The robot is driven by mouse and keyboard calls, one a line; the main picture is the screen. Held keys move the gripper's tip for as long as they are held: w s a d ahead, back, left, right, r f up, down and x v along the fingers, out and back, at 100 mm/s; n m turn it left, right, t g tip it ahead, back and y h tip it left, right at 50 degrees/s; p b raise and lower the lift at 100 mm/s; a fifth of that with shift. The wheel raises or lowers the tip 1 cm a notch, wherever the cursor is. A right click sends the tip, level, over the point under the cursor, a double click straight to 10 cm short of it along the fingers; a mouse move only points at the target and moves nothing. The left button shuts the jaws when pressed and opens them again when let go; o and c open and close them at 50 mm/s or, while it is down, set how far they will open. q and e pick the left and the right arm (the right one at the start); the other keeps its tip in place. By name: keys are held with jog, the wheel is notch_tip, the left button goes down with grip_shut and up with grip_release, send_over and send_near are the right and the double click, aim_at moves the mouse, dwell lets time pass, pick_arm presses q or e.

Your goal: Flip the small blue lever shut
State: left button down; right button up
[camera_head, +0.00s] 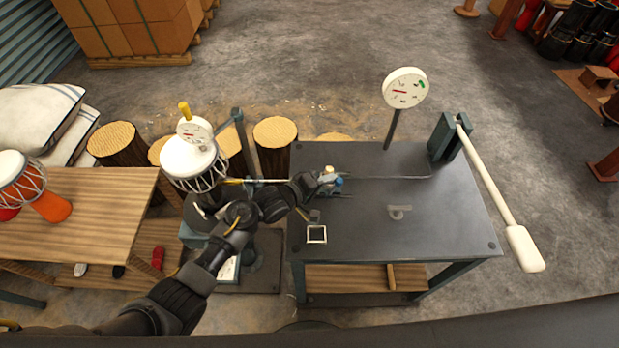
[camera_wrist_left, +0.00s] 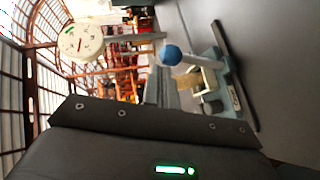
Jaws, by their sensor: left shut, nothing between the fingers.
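In the left wrist view the blue knob (camera_wrist_left: 171,55) stands over a teal and cream fitting (camera_wrist_left: 208,85). My left gripper (camera_head: 325,184) is shut and empty, close beside the knob on its left. I cannot tell whether they touch. My gripper and wrist hide part of the fitting. My right gripper is in neither view.
A round white gauge (camera_head: 405,88) stands at the table's back. A long lever with a white handle (camera_head: 525,248) hangs past the right edge. A goblet drum (camera_head: 190,160) sits in a stand at left, near a wooden table (camera_head: 90,205). The table's right half is mostly clear.

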pick_arm(q)
jog(key=shift+d, duration=0.15)
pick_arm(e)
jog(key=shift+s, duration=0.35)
pick_arm(q)
jog(key=shift+s, duration=0.1)
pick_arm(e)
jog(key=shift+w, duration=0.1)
pick_arm(q)
jog(key=s+a+r+p, duration=0.1)
jog(key=s+a+r, duration=0.1)
jog(key=a, duration=0.3)
jog(key=s+a+r+p, duration=0.1)
jog(key=s+a+r, duration=0.1)
jog(key=a+r, duration=0.2)
jog(key=shift+s+a+r, duration=0.15)
jog(key=shift+s+a, duration=0.1)
jog(key=shift+a, duration=0.65)
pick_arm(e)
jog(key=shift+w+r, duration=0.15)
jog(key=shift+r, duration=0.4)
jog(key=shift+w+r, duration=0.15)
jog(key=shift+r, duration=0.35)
